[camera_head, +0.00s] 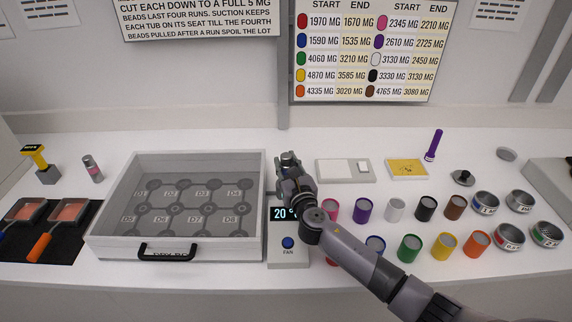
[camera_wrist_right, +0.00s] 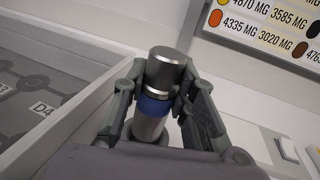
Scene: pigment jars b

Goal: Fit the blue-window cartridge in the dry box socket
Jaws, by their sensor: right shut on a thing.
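My right gripper (camera_head: 290,168) is over the back of the grey control panel beside the dry box. In the wrist view its fingers are shut around a silver cartridge (camera_wrist_right: 166,70) with a blue band, which stands roughly upright between them. The dry box (camera_head: 266,215) is a pale box with a clear lid and a black front handle, just left of the gripper. The panel (camera_head: 289,259) carries a display and a blue fan button. The gripper and arm cover the back of the panel; I see no socket, and cannot tell whether the cartridge is seated. My left gripper is not in view.
Several coloured jars (camera_head: 410,247) stand right of the panel, partly behind my right arm. A small silver-and-pink vial (camera_head: 93,169) stands left of the dry box. Orange-handled scoop (camera_head: 40,246) lies far left.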

